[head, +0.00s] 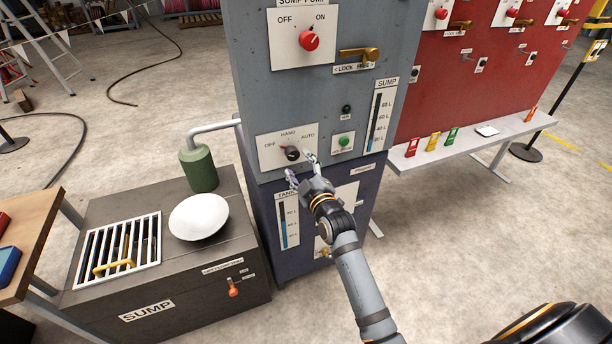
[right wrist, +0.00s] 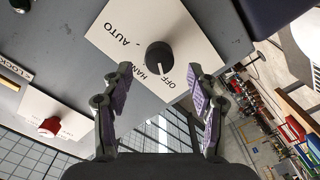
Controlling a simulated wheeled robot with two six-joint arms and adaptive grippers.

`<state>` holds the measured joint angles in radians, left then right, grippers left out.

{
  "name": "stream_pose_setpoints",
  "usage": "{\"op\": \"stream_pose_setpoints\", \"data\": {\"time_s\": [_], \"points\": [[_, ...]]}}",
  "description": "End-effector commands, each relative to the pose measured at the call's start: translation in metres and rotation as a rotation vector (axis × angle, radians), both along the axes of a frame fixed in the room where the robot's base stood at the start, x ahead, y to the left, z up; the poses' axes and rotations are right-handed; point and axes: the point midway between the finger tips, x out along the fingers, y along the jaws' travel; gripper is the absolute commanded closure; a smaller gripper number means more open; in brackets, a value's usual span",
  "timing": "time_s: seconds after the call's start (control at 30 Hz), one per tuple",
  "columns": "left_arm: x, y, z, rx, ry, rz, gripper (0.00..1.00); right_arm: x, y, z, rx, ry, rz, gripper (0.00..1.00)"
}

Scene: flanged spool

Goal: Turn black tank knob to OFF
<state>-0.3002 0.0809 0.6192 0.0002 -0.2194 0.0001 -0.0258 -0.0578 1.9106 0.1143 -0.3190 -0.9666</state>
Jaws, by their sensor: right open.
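The black tank knob (head: 292,154) sits on a white plate (head: 265,153) marked OFF, HAND and AUTO, low on the grey panel. In the right wrist view the knob (right wrist: 159,55) lies ahead, between the two fingers in the picture. Its pale line points toward the side with HAND and OFF; I cannot tell exactly which mark it meets. My right gripper (head: 299,167) is open and empty just in front of the plate; it also shows in the right wrist view (right wrist: 160,76). I see no contact with the knob. My left gripper is not in view.
Above are a red pump knob (head: 309,40) and a brass lock lever (head: 358,55). A green button (head: 344,141) is right of the plate. A dark sump box (head: 170,262) with a white bowl (head: 199,217) and green canister (head: 199,168) stands at left.

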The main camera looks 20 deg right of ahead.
Motion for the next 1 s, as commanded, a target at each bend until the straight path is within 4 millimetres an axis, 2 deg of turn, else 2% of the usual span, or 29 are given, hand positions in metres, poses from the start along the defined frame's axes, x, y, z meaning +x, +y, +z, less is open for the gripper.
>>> {"op": "stream_pose_setpoints", "data": {"time_s": [0.1,0.3,0.47,0.83,0.93,0.97,1.0], "points": [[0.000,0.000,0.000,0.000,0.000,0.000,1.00,-0.029,-0.001,-0.001,-0.001,0.002,-0.001,0.41],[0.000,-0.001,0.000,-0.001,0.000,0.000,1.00,-0.059,-0.002,0.000,-0.001,0.000,0.000,0.41],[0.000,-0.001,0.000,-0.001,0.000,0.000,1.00,-0.066,-0.002,0.001,0.000,-0.002,-0.001,0.41],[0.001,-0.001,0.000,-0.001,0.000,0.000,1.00,-0.065,-0.002,0.001,0.000,-0.001,-0.001,0.41],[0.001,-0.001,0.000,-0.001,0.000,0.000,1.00,-0.064,-0.002,-0.016,0.011,0.030,0.001,0.41],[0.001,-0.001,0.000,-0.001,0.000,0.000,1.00,-0.063,-0.002,-0.027,0.021,0.051,0.001,0.41],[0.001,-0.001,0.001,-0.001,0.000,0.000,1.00,-0.062,-0.001,-0.049,0.039,0.092,0.001,0.41]]}}
